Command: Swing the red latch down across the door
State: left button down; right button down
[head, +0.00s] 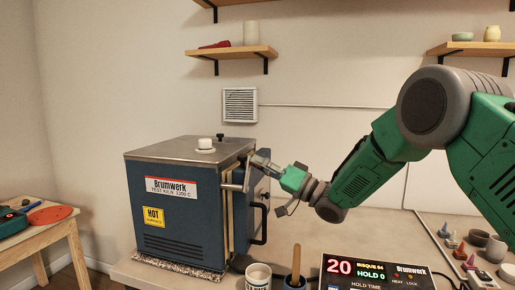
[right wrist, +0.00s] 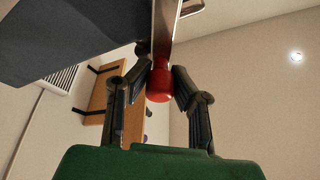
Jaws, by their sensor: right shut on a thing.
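The blue kiln (head: 180,205) stands on the table, with its door (head: 241,212) on the right side and a black door handle (head: 264,222) on it. My right gripper (head: 262,163) is at the upper part of the door side. In the right wrist view, its two dark fingers (right wrist: 160,76) are closed around the red knob (right wrist: 159,84) of the latch, and a metal bar (right wrist: 165,35) runs up from the knob. In the head view the red knob is hidden at the gripper. My left gripper is not in view.
A white piece (head: 205,144) sits on the kiln top. A cup (head: 258,276), a dark pot with a wooden-handled tool (head: 296,268) and a controller display (head: 370,272) stand in front.

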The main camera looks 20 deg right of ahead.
aim_at(253, 179)
jog(key=w+f+m+h+p, duration=0.1)
jog(key=m+p, duration=0.2)
jog(key=m, duration=0.1)
jog(key=w+d+f+m+h+p, duration=0.1)
jog(key=f+m+h+p, duration=0.1)
jog(key=m, duration=0.3)
jog(key=w+d+f+m+h+p, duration=0.1)
jog(key=f+m+h+p, duration=0.1)
jog(key=m+p, duration=0.2)
jog(key=shift+w+d+f+m, duration=0.1)
jog(key=shift+d+f+m, duration=0.05)
jog(key=shift+m, duration=0.15)
jog(key=shift+f+m+h+p, duration=0.4)
jog(key=shift+m, duration=0.1)
jog(key=shift+f, duration=0.1)
jog(key=c, duration=1.6)
grip_release()
jog(key=shift+o, duration=1.3)
jog(key=shift+f+g, duration=0.1)
jog(key=shift+g, duration=0.2)
jog(key=shift+w, duration=0.15)
jog(key=shift+d, duration=0.1)
